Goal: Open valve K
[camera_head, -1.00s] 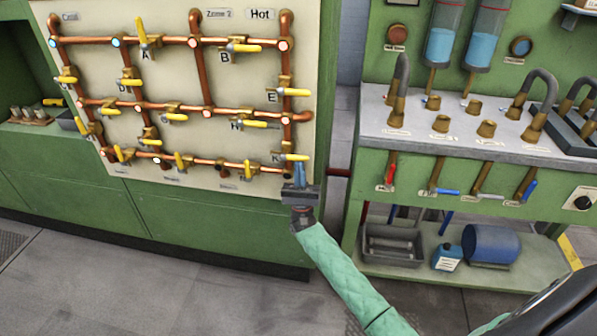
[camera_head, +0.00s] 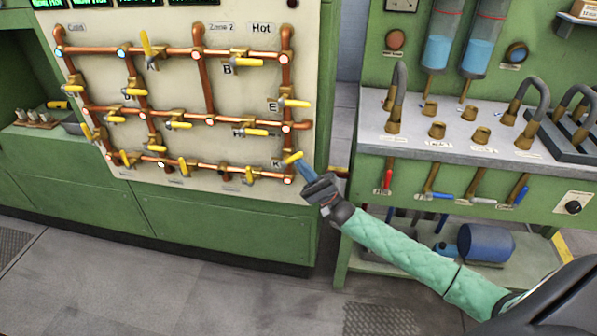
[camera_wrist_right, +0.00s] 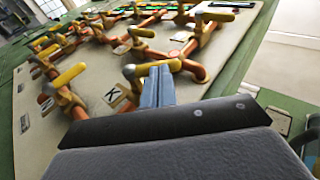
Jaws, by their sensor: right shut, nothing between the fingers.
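Valve K has a yellow lever handle (camera_head: 292,158) and sits at the lower right corner of the copper pipe grid, beside its K label (camera_head: 276,163). The handle slants up to the right in the head view. My right gripper (camera_head: 303,168) comes from the lower right, with its blue fingers shut and empty, right beside the handle. In the right wrist view, the shut fingers (camera_wrist_right: 158,86) stand close against the yellow handle (camera_wrist_right: 152,69); whether they touch cannot be told. My left gripper is out of view.
The beige panel (camera_head: 225,192) carries several other yellow-handled valves close by, including E (camera_head: 294,103) above. A green workbench (camera_head: 352,235) with hoses and fittings stands to the right. The floor in front is clear.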

